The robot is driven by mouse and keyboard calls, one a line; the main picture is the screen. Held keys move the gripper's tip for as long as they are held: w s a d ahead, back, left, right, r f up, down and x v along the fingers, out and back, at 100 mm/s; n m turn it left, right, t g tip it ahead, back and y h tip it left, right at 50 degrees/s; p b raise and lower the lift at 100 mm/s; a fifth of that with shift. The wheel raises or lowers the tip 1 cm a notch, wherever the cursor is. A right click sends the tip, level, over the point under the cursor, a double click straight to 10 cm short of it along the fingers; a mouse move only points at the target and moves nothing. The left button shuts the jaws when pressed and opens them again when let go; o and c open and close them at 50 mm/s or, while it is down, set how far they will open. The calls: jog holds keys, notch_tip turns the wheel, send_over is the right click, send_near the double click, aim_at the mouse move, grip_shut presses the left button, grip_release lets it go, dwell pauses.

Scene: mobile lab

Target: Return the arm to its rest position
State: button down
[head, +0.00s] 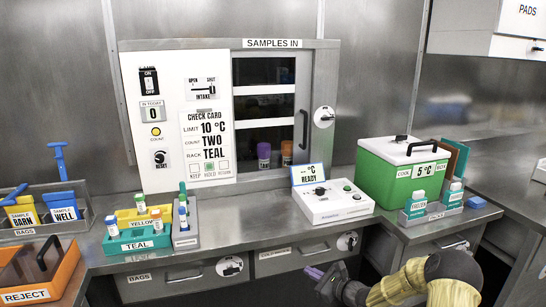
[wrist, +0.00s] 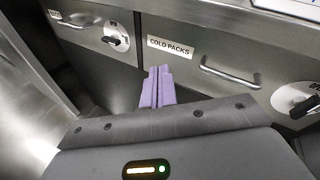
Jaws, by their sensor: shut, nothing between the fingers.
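My gripper (head: 317,273) is low at the front of the counter, before the drawer fronts, with my arm coming in from the lower right. In the wrist view its two purple fingers (wrist: 157,87) are pressed together with nothing between them. Behind the fingertips are the closed cold packs drawer (wrist: 222,62) and another drawer at left. The gripper appears apart from the drawer fronts and handles.
The counter carries a teal rack (head: 137,241), a white device (head: 332,204), a green cool box (head: 400,168) and an orange reject tray (head: 68,285). Drawer handles (wrist: 230,74) and latch knobs (wrist: 301,99) jut out near the gripper. A grey side panel stands at left in the wrist view.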

jog(key=s+a+r+n+g+h, duration=0.1)
jog(key=s+a+r+n+g, duration=0.1)
jog(key=s+a+n+g, duration=0.45)
jog(key=s+a+r+n+g+h, duration=0.15)
jog(key=s+n+g, duration=0.25)
jog(key=s+n, duration=0.55)
jog(key=s+d+r+n+t+h, duration=0.1)
jog(key=s+d+r+n+h, duration=0.35)
jog(key=s, duration=0.45)
jog(key=s+d+r+n+h, duration=0.3)
jog(key=s+d+n+h, duration=0.15)
jog(key=s, duration=0.45)
jog(key=w+p+v, duration=0.2)
jog(key=p+v, duration=0.8)
jog(key=w+d+r+p+v, duration=0.1)
jog(key=w+p+v, duration=0.1)
jog(key=p+v, duration=0.8)
jog(key=shift+s+d+r+m+y+p, duration=0.15)
jog(key=shift+d+r+m+y+p, duration=0.05)
jog(key=shift+d+m+y+p, duration=0.2)
